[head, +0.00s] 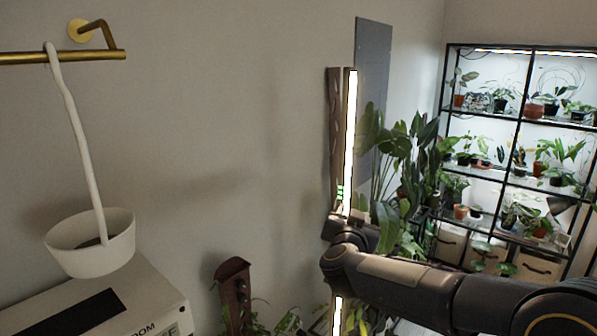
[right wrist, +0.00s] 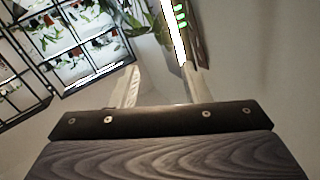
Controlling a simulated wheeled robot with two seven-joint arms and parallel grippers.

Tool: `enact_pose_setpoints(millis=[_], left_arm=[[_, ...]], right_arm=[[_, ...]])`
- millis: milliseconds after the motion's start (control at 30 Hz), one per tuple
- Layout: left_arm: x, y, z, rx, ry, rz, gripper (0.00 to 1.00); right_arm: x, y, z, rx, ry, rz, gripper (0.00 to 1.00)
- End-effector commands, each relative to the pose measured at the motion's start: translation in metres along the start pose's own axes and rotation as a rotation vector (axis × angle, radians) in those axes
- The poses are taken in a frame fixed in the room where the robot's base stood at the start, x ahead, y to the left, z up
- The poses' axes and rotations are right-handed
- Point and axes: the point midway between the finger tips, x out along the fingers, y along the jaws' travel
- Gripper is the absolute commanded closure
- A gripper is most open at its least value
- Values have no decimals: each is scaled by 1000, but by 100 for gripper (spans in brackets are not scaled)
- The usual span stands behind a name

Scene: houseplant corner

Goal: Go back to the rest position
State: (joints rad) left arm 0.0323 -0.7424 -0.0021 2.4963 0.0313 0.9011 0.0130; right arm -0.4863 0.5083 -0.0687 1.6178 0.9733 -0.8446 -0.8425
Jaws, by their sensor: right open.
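My right arm comes in from the right in the head view and ends beside a tall lit strip (head: 350,140) with small green lights. In the right wrist view my right gripper (right wrist: 161,75) is open, its two pale fingers apart with nothing between them. The lit strip also shows in the right wrist view (right wrist: 173,30), beyond the right-hand finger; whether they touch cannot be told. My left gripper is not in view.
A white pot (head: 95,252) hangs by its strap from a brass rail (head: 80,56) at left, above a white box (head: 150,312). Large-leaved plants (head: 400,165) and a plant shelf (head: 520,130) are at right. Bare wall lies between pot and strip.

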Motion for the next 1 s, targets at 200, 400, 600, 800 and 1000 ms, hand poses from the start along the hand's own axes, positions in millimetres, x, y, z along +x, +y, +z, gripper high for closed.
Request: enact_pose_setpoints(millis=[200, 400, 600, 800, 1000], left_arm=[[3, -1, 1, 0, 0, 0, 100], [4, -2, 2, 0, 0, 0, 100], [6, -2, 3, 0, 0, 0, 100], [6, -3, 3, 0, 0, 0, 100], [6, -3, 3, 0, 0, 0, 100]], right_arm=[[-73, 56, -26, 102, -211, -324, 57], [-190, 115, 21, 89, -544, -456, 57], [-299, 174, 90, 42, -870, -385, 57], [-360, 211, 133, 18, -1060, -270, 57], [-375, 220, 143, 13, -1107, -237, 57]])
